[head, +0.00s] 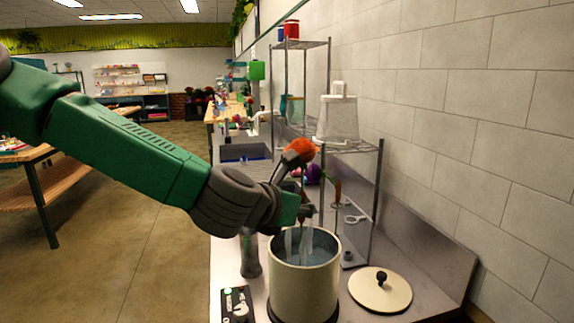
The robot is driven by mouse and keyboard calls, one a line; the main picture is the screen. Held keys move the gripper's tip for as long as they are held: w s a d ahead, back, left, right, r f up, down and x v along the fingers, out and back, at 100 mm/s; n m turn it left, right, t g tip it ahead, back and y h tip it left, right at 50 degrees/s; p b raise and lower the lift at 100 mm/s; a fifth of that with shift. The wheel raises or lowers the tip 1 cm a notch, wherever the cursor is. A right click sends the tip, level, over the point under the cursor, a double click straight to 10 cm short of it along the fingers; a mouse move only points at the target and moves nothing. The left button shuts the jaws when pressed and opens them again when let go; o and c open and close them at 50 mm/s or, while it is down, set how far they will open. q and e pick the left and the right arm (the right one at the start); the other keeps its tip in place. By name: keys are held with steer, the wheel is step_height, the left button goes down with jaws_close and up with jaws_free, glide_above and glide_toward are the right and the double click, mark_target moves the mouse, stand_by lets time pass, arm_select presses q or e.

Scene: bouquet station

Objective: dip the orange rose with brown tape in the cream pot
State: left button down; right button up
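The orange rose (302,148) is head up in my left gripper (300,203), with its thin stem pointing down over the cream pot (305,290). The gripper appears shut on the stem. The lower stem looks brownish and reaches the level of the pot's opening; I cannot tell whether its tip touches the liquid. The pot is open, with bluish liquid and pale translucent strips showing inside. My green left arm comes in from the left. The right gripper is not in view.
The cream lid (380,291) with a dark knob lies on the counter right of the pot. A dark control box (236,304) is at front left. A wire rack (328,90) holding a clear container (337,118) stands behind, near the tiled wall (480,110).

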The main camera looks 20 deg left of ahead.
mark_target(302, 153)
arm_select(q)
step_height(302, 153, up, 7)
steer(key=p, duration=0.4)
steer(key=shift+a+f+p, duration=0.1)
steer(key=shift+f+p, duration=0.1)
steer(key=shift+p, duration=0.15)
steer(key=shift+a+r+p, duration=0.1)
steer(key=shift+r+p, duration=0.4)
steer(key=shift+r, duration=0.15)
steer(key=shift+a+r+p, duration=0.3)
steer(key=shift+r+p, duration=0.2)
steer(key=shift+r, duration=0.1)
steer(key=shift+a+r+p, duration=0.25)
steer(key=shift+r+p, duration=0.25)
steer(key=shift+r, duration=0.1)
steer(key=shift+d+r, duration=0.2)
steer(key=shift+d, duration=0.3)
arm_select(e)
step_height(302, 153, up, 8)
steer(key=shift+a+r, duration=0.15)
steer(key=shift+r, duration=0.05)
